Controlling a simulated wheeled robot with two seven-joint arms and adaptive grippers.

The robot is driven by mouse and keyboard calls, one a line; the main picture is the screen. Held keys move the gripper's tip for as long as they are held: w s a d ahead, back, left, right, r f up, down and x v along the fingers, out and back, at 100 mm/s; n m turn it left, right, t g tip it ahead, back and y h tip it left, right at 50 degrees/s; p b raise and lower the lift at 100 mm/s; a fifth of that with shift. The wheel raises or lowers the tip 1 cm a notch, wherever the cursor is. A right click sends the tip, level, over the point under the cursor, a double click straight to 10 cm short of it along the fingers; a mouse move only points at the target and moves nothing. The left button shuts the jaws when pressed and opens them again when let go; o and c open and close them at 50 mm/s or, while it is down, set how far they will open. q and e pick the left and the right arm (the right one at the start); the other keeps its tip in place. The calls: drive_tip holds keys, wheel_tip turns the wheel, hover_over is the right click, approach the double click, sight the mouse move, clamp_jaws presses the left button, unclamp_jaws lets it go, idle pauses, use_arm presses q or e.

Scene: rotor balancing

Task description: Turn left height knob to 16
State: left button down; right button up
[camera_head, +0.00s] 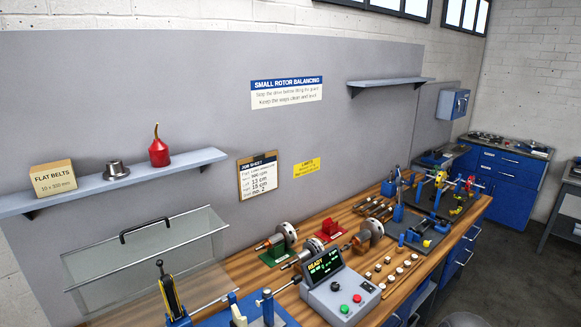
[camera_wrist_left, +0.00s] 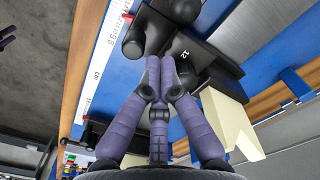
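The tips lie over a black part marked "12" (camera_wrist_left: 184,54). A rounded black knob (camera_wrist_left: 132,48) is just left of the tips, and another dark rounded part (camera_wrist_left: 181,9) is above them. I cannot tell which is the height knob or whether the fingers touch either one. In the head view, blue stands with posts (camera_head: 268,305) stand at the bottom of the bench. My right gripper is in neither view.
A white ruler strip (camera_wrist_left: 107,50) runs along the blue base, and a cream block (camera_wrist_left: 232,122) is right of my fingers. In the head view, a control box reading "READY" (camera_head: 340,292), rotors (camera_head: 370,232) and a clear guard (camera_head: 150,260) occupy the wooden bench. A job sheet (camera_head: 258,176) hangs behind.

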use_arm(q)
drive_tip(key=shift+s+d+r, duration=0.1)
drive_tip(key=shift+s, duration=0.05)
wheel_tip(320, 180, up, 6)
drive_tip(key=p, duration=0.4)
idle(0.3)
